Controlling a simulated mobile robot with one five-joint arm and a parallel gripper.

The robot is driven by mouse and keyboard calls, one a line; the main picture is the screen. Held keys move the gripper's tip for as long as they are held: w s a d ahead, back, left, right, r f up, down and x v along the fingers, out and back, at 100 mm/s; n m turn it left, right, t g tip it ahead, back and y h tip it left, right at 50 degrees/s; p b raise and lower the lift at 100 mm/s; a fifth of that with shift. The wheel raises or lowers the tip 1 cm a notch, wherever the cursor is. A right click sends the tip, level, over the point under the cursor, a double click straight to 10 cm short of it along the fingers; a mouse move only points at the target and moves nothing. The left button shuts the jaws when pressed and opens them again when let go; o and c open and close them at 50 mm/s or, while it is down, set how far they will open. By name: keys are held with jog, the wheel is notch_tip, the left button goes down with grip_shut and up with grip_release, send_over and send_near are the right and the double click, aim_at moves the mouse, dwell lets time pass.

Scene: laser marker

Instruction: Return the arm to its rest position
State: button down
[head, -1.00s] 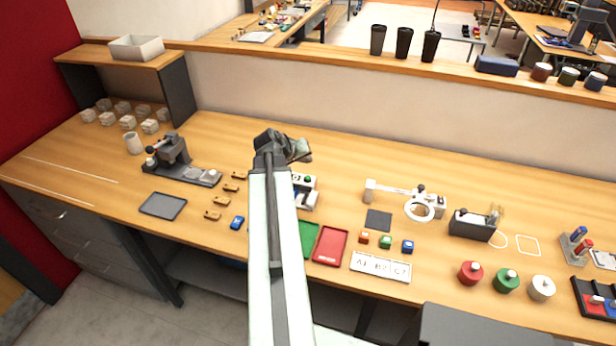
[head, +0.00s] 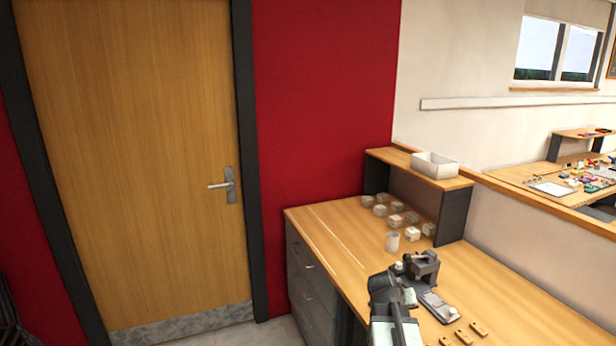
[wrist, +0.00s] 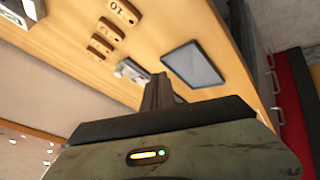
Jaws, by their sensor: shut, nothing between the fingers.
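My arm (head: 397,325) rises from the bottom edge of the head view, right of centre. Beyond the fingers, the wrist view shows a dark flat tray (wrist: 193,64) and several wooden tags (wrist: 125,12) on the bench.
A red wall and a closed wooden door (head: 130,150) stand to the left. Drawers (head: 305,285) face the floor.

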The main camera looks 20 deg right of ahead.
jog(key=w+a+f+n+y, duration=0.1)
jog(key=w+a, duration=0.1)
jog(key=a, duration=0.6)
jog(key=w+a+f+n+y, duration=0.1)
jog(key=w+a, duration=0.1)
jog(key=a, duration=0.6)
jog(key=s+a+f+n+g+y, duration=0.1)
jog(key=s+a+y, duration=0.1)
jog(key=a, duration=0.8)
jog(key=s+a+f+n+g+y, duration=0.2)
jog(key=s+a, duration=0.3)
jog(key=a, duration=0.5)
jog(key=shift+a+y, duration=0.25)
jog(key=shift+y, duration=0.25)
jog(key=shift+d, duration=0.15)
